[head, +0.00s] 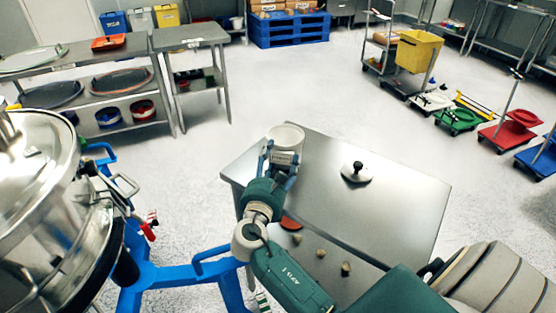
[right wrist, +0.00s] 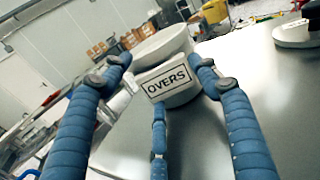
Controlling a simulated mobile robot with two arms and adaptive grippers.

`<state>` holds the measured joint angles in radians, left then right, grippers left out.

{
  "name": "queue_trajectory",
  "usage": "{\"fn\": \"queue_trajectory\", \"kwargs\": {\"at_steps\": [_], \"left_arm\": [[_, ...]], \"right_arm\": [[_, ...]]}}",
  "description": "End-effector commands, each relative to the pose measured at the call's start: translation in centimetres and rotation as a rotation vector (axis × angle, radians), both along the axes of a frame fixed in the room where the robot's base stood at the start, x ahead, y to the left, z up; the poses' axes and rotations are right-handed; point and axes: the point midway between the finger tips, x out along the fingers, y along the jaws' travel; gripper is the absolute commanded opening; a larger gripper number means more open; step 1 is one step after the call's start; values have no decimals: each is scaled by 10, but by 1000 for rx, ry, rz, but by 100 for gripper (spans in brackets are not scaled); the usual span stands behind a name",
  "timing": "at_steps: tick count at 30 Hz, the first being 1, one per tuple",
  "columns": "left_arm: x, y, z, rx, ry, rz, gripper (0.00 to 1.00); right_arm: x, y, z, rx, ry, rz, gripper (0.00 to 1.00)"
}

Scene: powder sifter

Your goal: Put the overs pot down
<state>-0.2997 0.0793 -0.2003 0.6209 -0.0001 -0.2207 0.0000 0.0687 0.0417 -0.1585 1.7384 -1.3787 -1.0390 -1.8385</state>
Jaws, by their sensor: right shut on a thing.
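The overs pot is a white round pot (head: 287,137) at the far left corner of the steel table (head: 390,205). In the right wrist view the overs pot (right wrist: 165,50) shows its white wall and a label reading OVERS. My right gripper (head: 280,158) is shut on the pot, with its blue fingers (right wrist: 160,85) around the label side. The pot looks tilted in the wrist view, and I cannot tell whether its base touches the table. My left gripper is not in view.
A white lid with a black knob (head: 356,173) lies on the table, right of the pot. Several small brown pieces (head: 320,253) and a reddish disc (head: 291,223) lie near my arm. The steel sifter (head: 40,200) on a blue frame (head: 165,275) stands left.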

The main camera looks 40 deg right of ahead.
Motion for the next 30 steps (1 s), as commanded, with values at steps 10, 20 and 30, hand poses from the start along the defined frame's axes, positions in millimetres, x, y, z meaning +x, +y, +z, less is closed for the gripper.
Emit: {"fn": "queue_trajectory", "kwargs": {"at_steps": [10, 20, 30], "left_arm": [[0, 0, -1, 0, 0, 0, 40], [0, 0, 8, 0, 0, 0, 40], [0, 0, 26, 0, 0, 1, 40]], "right_arm": [[0, 0, -3, 0, 0, 0, 69], [-12, 15, 1, 2, 3, 3, 69], [-59, 68, 2, 4, 2, 0, 69]]}}
